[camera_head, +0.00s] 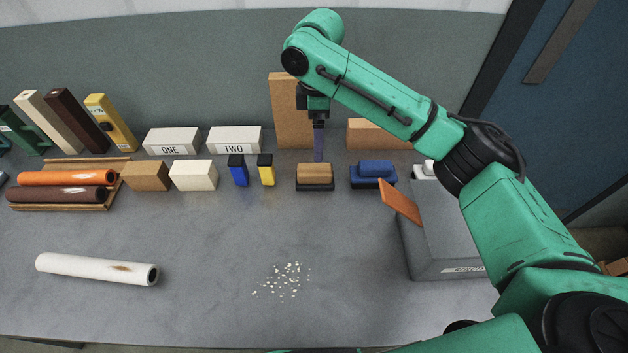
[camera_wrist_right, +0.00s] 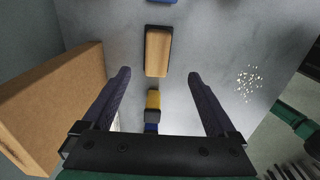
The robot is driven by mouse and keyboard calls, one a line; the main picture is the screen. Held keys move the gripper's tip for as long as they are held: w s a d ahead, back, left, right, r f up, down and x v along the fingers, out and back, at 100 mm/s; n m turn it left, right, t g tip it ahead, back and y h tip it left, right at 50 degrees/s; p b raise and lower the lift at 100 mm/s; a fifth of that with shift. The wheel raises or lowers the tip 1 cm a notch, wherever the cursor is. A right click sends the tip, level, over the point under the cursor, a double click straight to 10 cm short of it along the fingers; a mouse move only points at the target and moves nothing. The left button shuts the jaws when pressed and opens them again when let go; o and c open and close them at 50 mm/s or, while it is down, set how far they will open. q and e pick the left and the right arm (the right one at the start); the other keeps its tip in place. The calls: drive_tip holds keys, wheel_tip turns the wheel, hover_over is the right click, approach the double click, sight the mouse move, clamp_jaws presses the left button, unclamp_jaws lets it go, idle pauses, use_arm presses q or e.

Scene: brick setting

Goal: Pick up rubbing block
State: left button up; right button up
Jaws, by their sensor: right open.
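A block with a tan wooden top on a dark base (camera_head: 314,173), likely the rubbing block, stands on the grey table right of the centre. In the right wrist view it (camera_wrist_right: 157,53) lies just beyond the fingertips, in line with the gap between them. My right gripper (camera_head: 318,157) points down behind and above this block; its open, empty fingers (camera_wrist_right: 160,76) are apart from it. A similar block with a blue top and dark base (camera_head: 373,172) stands to its right. My left gripper is not in view.
Small blue (camera_head: 238,170) and yellow (camera_head: 266,169) blocks stand to the left. A tall brown board (camera_head: 290,120) stands behind the gripper. A grey box (camera_head: 445,235) is at the right. White crumbs (camera_head: 284,280) and a white tube (camera_head: 95,268) lie on the open front table.

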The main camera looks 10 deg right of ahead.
sight(315, 168)
drive_tip(key=f, duration=0.4)
drive_tip(key=f+p, duration=0.1)
drive_tip(key=f, duration=0.6)
drive_tip(key=shift+w+a+f, duration=0.2)
drive_tip(key=shift+w+f, duration=0.1)
drive_tip(key=shift+r, duration=0.1)
clamp_jaws()
